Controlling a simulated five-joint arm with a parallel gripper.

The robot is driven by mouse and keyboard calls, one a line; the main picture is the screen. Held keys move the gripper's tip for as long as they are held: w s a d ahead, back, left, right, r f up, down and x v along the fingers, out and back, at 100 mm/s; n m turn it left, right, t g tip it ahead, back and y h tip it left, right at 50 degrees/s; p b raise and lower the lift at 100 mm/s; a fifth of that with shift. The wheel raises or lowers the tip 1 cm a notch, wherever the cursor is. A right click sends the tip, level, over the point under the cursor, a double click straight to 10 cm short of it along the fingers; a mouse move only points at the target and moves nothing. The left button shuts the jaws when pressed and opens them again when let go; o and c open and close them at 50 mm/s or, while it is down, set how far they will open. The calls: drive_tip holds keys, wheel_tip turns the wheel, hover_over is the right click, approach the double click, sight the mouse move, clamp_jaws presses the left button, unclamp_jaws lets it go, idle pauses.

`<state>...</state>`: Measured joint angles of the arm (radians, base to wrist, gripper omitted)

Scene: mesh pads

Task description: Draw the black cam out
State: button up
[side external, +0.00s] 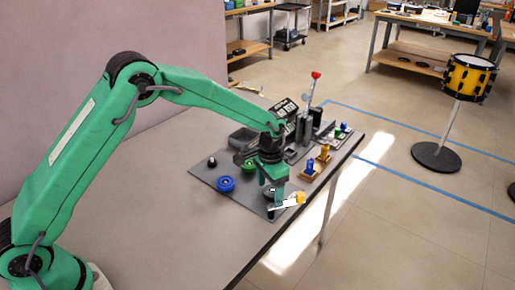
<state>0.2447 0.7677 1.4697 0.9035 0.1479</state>
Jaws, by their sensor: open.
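A small black knob-like piece (212,162) stands on the mat's left side, apart from my gripper. I cannot tell which piece is the black cam; the wrist and fingers hide part of the mat.
A blue round piece (226,184) and a green one (249,167) sit left of my gripper. A white plate with a yellow block (299,198) lies close on its right. Behind stand a grey bin (243,138) and a red-topped lever (315,76).

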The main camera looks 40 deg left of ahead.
drive_tip(key=shift+f, duration=0.1)
drive_tip(key=shift+c, duration=0.4)
drive_tip(key=c, duration=1)
drive_tip(key=shift+r, duration=0.25)
drive_tip(key=shift+r, duration=1.5)
drive_tip(key=shift+r, duration=0.2)
drive_tip(key=shift+r, duration=1.35)
